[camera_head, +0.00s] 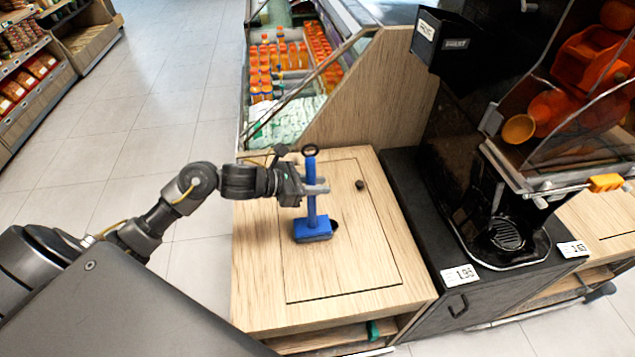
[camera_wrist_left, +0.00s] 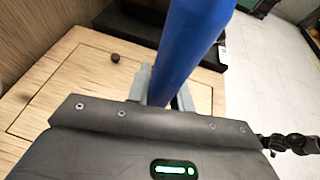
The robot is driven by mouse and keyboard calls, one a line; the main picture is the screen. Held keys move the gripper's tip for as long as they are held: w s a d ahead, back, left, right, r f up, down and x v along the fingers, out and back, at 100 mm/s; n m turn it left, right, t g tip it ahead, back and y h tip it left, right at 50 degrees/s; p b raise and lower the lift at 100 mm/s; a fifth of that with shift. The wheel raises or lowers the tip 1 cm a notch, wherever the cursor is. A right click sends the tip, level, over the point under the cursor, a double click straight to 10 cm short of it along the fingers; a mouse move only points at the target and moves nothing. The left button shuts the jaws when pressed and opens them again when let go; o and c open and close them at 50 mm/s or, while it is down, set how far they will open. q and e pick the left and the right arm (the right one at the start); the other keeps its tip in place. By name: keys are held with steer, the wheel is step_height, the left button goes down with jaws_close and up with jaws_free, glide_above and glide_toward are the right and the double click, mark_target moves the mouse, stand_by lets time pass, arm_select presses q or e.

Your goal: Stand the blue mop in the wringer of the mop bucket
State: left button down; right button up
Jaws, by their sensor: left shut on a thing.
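The blue mop (camera_head: 312,213) is upright over the wooden counter top, with a wide blue block at its lower end. I cannot tell whether the block touches the wood. My left gripper (camera_head: 313,189) is shut on the mop's blue handle, above the block. In the left wrist view the blue handle (camera_wrist_left: 190,45) rises between the two grey fingers and hides part of the counter. I see no mop bucket or wringer in either view. My right gripper is not in view.
The wooden counter (camera_head: 340,270) is clear in front of the mop. A small dark knob (camera_head: 360,185) and a dark spot (camera_head: 334,226) are near it. A black juicer (camera_head: 500,215) stands at right. A bottle display (camera_head: 280,65) is behind; open floor (camera_head: 130,115) lies left.

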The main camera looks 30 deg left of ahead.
arm_select(q)
steer(key=shift+f, duration=0.15)
steer(key=c, duration=1.2)
jaws_free()
steer(key=shift+c, duration=0.2)
steer(key=shift+s+a+r, duration=0.1)
steer(key=shift+a+r, duration=0.1)
steer(key=b+v, duration=0.3)
steer(key=v, duration=0.8)
steer(key=shift+s, duration=0.25)
